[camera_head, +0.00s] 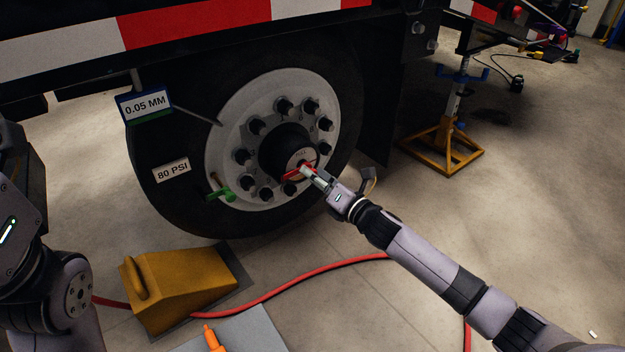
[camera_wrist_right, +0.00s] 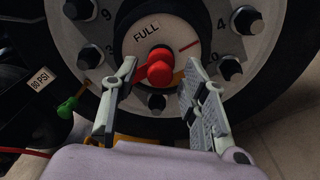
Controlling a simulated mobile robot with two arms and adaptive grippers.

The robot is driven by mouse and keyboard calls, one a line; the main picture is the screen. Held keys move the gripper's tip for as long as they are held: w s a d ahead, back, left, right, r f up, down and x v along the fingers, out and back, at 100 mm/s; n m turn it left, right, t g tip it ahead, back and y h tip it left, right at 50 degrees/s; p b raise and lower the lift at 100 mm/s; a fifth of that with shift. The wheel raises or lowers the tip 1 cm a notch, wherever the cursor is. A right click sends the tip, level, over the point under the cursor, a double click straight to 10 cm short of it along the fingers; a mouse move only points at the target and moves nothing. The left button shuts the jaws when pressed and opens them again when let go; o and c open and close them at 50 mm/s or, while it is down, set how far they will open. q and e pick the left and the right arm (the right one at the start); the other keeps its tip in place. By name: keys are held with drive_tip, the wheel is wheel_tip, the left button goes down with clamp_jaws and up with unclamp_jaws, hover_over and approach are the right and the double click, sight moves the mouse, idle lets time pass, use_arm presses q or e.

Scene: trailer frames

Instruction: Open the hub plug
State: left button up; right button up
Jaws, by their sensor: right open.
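The hub plug (camera_wrist_right: 158,66) is a red knob at the middle of the pale hub cap (camera_wrist_right: 155,32), just below the word FULL. My right gripper (camera_wrist_right: 160,76) is open, with one finger on each side of the plug in the right wrist view. I cannot tell whether either finger touches it. In the head view my right gripper (camera_head: 312,174) reaches the hub centre from the lower right and partly hides the plug. A red bar (camera_head: 290,175) shows beside the fingers. My left arm is at the left edge, its gripper out of view.
Several dark lug nuts (camera_head: 284,105) ring the hub on the wheel (camera_head: 185,220). A green valve piece (camera_head: 222,194) sticks out at lower left. A yellow wheel chock (camera_head: 185,290) and a red hose (camera_head: 310,275) lie on the floor. A yellow jack stand (camera_head: 442,145) stands at right.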

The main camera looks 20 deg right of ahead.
drive_tip(key=shift+w+a, duration=0.2)
drive_tip(key=shift+w, duration=0.4)
drive_tip(key=shift+c, duration=0.3)
clamp_jaws()
